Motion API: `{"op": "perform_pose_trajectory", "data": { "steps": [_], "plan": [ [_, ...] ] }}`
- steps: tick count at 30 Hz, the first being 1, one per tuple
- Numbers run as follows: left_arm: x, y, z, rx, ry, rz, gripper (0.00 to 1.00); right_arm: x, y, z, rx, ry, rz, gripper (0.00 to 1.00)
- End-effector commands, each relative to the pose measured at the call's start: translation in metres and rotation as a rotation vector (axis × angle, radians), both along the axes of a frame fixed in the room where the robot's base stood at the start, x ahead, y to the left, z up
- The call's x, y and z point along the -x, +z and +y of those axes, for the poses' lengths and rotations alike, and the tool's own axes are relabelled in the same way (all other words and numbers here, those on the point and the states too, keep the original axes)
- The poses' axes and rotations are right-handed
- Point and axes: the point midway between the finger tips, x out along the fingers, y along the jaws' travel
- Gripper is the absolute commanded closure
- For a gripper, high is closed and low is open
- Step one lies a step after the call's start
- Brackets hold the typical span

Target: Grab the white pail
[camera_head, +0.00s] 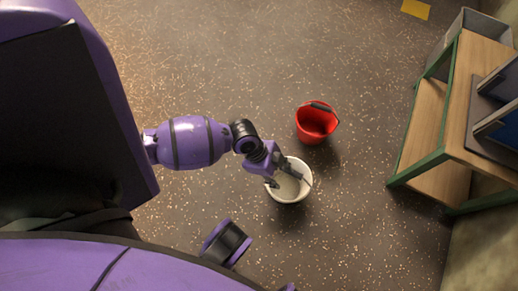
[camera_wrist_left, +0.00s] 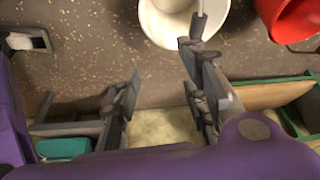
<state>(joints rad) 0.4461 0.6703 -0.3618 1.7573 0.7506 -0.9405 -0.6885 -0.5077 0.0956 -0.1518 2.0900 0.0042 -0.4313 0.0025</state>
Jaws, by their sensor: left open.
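The white pail (camera_head: 290,191) stands on the floor near the middle of the head view. My left gripper (camera_head: 281,178) is above its opening and hides part of its far-left rim. In the left wrist view, the pail (camera_wrist_left: 163,25) is at the top, cut off by the frame, with its grey handle (camera_wrist_left: 199,22) showing. There my left gripper (camera_wrist_left: 160,75) has its fingers wide apart with nothing between them. The right finger overlaps the lower end of the handle; I cannot tell whether they touch. My right gripper does not show.
A red pail (camera_head: 314,125) stands on the floor just beyond the white one, to its upper right. A green-framed wooden shelf unit (camera_head: 425,120) stands at the right. The floor left of and below the white pail is clear apart from my own arm parts.

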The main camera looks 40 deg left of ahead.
Motion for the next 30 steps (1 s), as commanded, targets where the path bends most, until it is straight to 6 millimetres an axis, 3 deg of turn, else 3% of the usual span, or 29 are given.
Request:
{"op": "perform_pose_trajectory", "data": {
  "steps": [1,3,9,20,30],
  "plan": [
    [-0.016,-0.026,0.003,-0.013,-0.050,0.007,0.60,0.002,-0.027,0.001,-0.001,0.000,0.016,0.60],
    [-0.034,-0.036,0.006,-0.025,-0.105,0.009,0.60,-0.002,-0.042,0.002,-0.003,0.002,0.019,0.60],
    [-0.062,-0.046,0.010,-0.040,-0.193,0.010,0.60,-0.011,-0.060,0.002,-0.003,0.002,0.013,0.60],
    [-0.069,-0.074,0.000,-0.040,-0.201,0.010,0.60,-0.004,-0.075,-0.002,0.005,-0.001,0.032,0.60],
    [-0.075,-0.117,-0.014,-0.041,-0.201,0.009,0.60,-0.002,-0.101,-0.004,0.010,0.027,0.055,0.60]
  ]
}}
